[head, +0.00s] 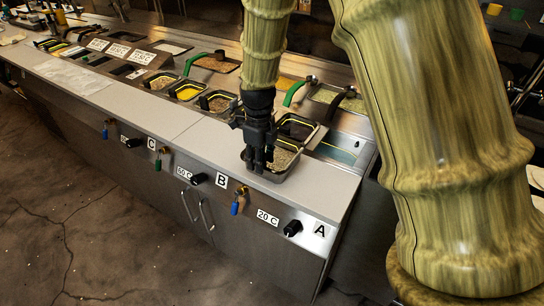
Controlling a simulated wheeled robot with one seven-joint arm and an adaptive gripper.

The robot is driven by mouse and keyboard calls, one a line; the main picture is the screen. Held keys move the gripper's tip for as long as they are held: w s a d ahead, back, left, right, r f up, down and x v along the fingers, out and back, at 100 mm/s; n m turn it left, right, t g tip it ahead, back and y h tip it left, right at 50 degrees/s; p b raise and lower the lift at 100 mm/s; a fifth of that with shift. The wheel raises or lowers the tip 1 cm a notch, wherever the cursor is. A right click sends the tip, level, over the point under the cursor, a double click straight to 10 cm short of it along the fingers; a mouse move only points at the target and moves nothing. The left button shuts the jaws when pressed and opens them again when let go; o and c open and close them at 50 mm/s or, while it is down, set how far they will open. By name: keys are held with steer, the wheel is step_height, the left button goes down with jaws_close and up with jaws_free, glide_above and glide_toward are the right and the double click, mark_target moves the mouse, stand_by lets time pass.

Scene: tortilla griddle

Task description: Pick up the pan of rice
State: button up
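A metal pan (279,177) holding pale grains that look like rice stands at the front edge of the counter, near its right end. My gripper (257,168) points straight down over the left part of this pan. Its dark fingers overlap the pan's near left side and hide part of it. I cannot tell whether the fingers touch the rim or are closed on it. The pan looks level.
The grey counter (215,135) has a row of food pans behind it, including one with yellow food (187,92). Green handles (293,92) stick up among the pans. An empty-looking dark-rimmed pan (296,128) is just behind the rice.

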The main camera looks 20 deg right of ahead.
steer(key=shift+w+f, duration=0.1)
steer(key=shift+f, duration=0.7)
jaws_close()
steer(key=shift+r, duration=0.1)
